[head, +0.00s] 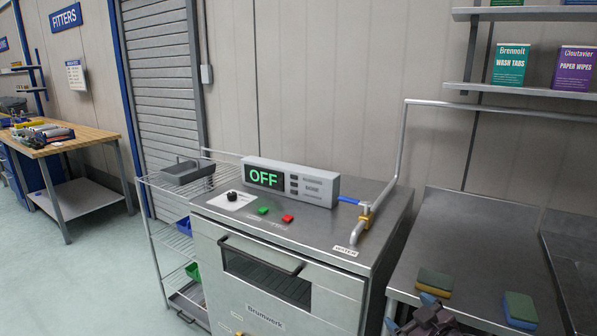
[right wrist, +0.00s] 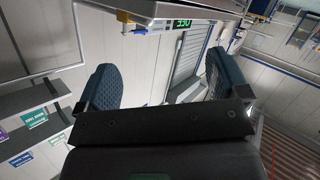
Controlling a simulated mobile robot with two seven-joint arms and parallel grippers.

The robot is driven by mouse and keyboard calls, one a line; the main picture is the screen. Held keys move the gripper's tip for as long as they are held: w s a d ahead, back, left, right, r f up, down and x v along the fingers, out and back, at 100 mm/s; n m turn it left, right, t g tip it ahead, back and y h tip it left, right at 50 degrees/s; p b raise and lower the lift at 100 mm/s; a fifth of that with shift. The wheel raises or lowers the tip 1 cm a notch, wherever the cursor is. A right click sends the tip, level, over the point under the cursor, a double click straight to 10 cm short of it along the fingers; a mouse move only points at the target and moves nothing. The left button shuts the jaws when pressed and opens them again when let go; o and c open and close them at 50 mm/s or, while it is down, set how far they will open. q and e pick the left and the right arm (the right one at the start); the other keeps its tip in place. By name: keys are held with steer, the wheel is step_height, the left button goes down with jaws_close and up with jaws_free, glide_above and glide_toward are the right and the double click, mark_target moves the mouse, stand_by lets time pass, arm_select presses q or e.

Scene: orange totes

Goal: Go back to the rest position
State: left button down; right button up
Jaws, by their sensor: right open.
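My right gripper (head: 430,312) shows only in part at the bottom edge of the head view, low in front of the steel counter at the right. In the right wrist view, the right gripper's (right wrist: 160,80) two blue-grey padded fingers stand wide apart with nothing between them. My left gripper is in neither view.
A steel washing machine (head: 290,255) with a panel reading OFF (head: 264,177) and a bent water pipe (head: 384,190) stands in the middle. Two sponges (head: 435,281) (head: 520,307) lie on the counter (head: 460,235). A wire rack (head: 158,230) and wooden bench (head: 75,142) stand left; open floor (head: 100,270) lies between.

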steer(key=s+d+f+m+g+h, duration=0.1)
steer(key=s+f+m, duration=0.1)
steer(key=s+f, duration=0.4)
steer(key=s+d+f+m+g+h, duration=0.1)
steer(key=s+f, duration=0.5)
steer(key=s, duration=0.7)
steer(key=s+d+f+m+g+h, duration=0.1)
steer(key=s+f+m+h, duration=0.1)
steer(key=s+f, duration=0.4)
steer(key=s+m, duration=0.1)
steer(key=s, duration=0.3)
steer(key=shift+d+f, duration=0.25)
steer(key=shift+f, duration=0.05)
steer(key=shift+s, duration=0.1)
